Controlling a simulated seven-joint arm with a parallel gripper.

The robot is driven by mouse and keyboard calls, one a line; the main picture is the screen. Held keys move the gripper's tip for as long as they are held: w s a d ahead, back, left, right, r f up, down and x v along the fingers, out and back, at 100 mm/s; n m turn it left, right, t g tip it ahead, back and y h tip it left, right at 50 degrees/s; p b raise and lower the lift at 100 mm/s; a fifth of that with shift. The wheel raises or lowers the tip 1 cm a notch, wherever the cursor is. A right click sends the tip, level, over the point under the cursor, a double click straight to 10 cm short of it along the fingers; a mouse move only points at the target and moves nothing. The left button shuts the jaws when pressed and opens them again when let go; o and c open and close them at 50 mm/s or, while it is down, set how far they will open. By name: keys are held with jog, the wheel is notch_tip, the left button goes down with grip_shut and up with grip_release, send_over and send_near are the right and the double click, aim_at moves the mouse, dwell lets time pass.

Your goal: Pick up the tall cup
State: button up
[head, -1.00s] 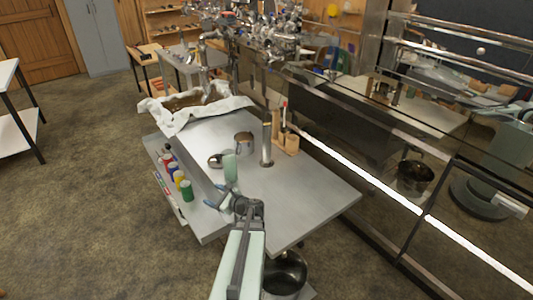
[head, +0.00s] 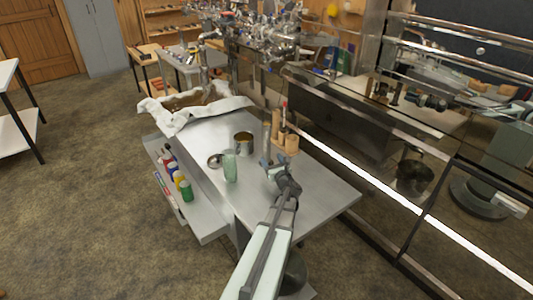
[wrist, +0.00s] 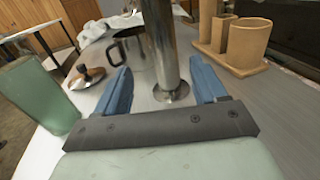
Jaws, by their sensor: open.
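The tall cup (head: 266,138) is a narrow, shiny metal cylinder standing upright on the metal table. In the wrist view the tall cup (wrist: 160,45) rises out of the top of the picture, and its round foot (wrist: 172,93) shows on the table. My gripper (head: 269,163) is open at the cup's near side and covers its lower part in the head view. In the wrist view the blue fingers of my gripper (wrist: 160,65) lie left and right of the cup, with gaps on both sides. I cannot tell how deep the cup sits between them.
A green translucent container (wrist: 45,95) stands to the left. A metal mug (wrist: 133,48) and a small knobbed metal lid (wrist: 86,77) are behind and left. A wooden holder with cups (wrist: 238,48) stands close on the right. The table's near right part (head: 315,195) is clear.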

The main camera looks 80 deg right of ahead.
aim_at(267, 152)
jog(key=x, duration=0.5)
jog(key=shift+w+d, duration=0.1)
jog(key=shift+d, duration=0.05)
jog(key=shift+s+x, duration=0.15)
jog(key=shift+x, duration=1.1)
jog(key=shift+s+x, duration=0.1)
jog(key=shift+x, duration=1.15)
jog(key=shift+d, duration=0.1)
grip_shut()
